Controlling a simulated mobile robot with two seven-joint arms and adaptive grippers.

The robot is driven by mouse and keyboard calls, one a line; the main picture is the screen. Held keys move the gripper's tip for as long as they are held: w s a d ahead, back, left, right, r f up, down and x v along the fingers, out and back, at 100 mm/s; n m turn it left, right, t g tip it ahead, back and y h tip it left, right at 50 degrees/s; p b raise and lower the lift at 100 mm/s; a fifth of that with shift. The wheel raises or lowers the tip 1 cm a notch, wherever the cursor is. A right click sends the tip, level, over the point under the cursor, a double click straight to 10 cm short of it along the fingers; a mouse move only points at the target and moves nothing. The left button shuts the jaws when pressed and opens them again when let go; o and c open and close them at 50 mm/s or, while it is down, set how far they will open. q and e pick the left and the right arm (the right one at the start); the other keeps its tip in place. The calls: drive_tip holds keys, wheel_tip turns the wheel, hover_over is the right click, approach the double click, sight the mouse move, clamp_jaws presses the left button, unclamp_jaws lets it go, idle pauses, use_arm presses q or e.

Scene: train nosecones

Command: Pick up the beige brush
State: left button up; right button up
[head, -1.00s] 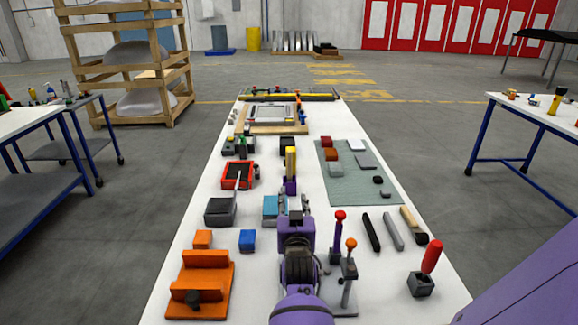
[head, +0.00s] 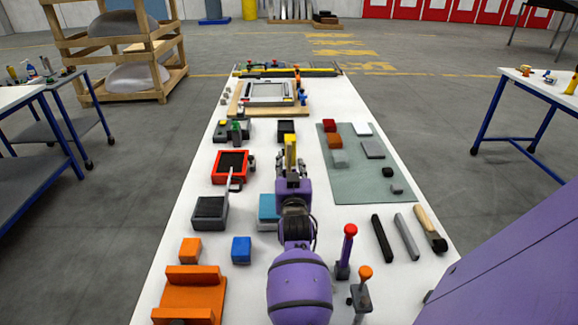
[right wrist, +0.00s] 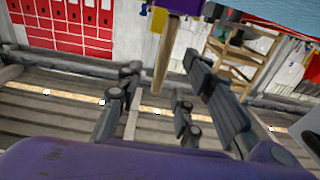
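The beige brush (head: 423,217) lies on the right side of the white table in the head view, its beige handle pointing away and its dark end nearer. My right gripper (head: 291,172) is left of it and farther up the table, well apart from it, by an upright yellow-topped tool (head: 290,147). In the right wrist view the right gripper (right wrist: 158,95) has its fingers spread apart. A yellowish-brown stick (right wrist: 164,60) under a purple block shows between or beyond them; I cannot tell whether they touch. My left gripper is not in view.
Beside the brush lie a grey bar (head: 406,236) and a black bar (head: 382,238). A red-topped upright tool (head: 347,250) and an orange-topped one (head: 361,290) stand nearer. A grey-green mat (head: 365,185) with small blocks lies behind. Orange and blue blocks are at the left.

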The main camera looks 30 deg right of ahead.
sight(289, 156)
drive_tip(key=x, duration=0.5)
drive_tip(key=shift+a+r, duration=0.2)
drive_tip(key=shift+r, duration=0.05)
drive_tip(key=shift+w+d+f, duration=0.1)
drive_tip(key=shift+w+d, duration=0.2)
drive_tip(key=shift+w, duration=0.15)
clamp_jaws()
